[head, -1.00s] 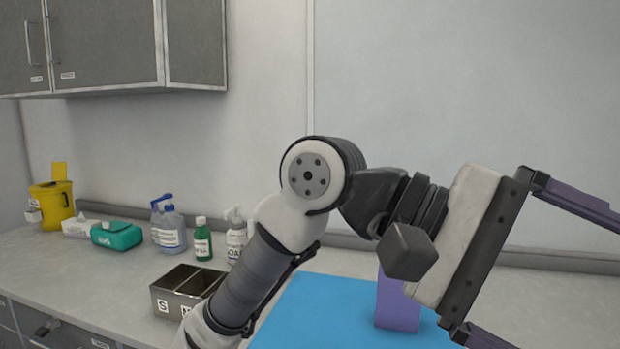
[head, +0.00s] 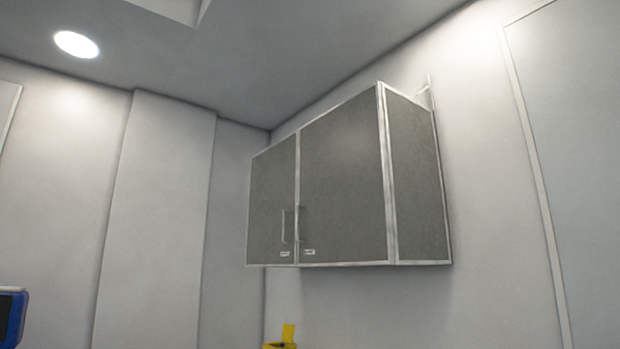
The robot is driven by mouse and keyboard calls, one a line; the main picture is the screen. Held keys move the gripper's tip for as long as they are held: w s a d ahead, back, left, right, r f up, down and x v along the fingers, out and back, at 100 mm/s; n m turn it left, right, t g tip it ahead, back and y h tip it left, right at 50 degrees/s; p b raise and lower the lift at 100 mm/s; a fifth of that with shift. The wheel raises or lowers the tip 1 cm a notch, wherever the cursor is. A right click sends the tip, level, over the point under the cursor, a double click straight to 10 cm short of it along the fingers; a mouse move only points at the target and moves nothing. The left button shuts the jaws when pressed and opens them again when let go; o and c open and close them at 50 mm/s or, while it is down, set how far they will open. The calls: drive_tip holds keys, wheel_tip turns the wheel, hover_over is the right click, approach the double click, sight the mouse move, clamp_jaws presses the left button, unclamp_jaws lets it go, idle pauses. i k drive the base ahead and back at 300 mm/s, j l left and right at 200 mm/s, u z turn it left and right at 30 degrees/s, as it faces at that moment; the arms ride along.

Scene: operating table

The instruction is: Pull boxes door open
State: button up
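A grey wall cabinet (head: 340,185) with pale metal edges hangs on the wall in the middle of the head view. Its left door (head: 270,205) and right door (head: 342,180) both look shut. Each has a thin upright handle near the seam between them, the left handle (head: 284,226) and the right handle (head: 301,224). Small white labels sit below the handles; I cannot read them. My gripper and arm are out of this view.
The top of a yellow container (head: 281,340) shows at the bottom edge below the cabinet. A blue-framed dark screen (head: 12,318) is at the lower left. A round ceiling light (head: 76,44) is above. The counter is out of view.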

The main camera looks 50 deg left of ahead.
sight(344, 218)
drive_tip(key=u, duration=1.3)
drive_tip(key=i+l+u, duration=0.1)
drive_tip(key=l, duration=0.25)
drive_tip(key=i+l+u, duration=0.1)
drive_tip(key=i+l, duration=0.4)
drive_tip(key=l, duration=0.3)
drive_tip(key=i+u, duration=0.05)
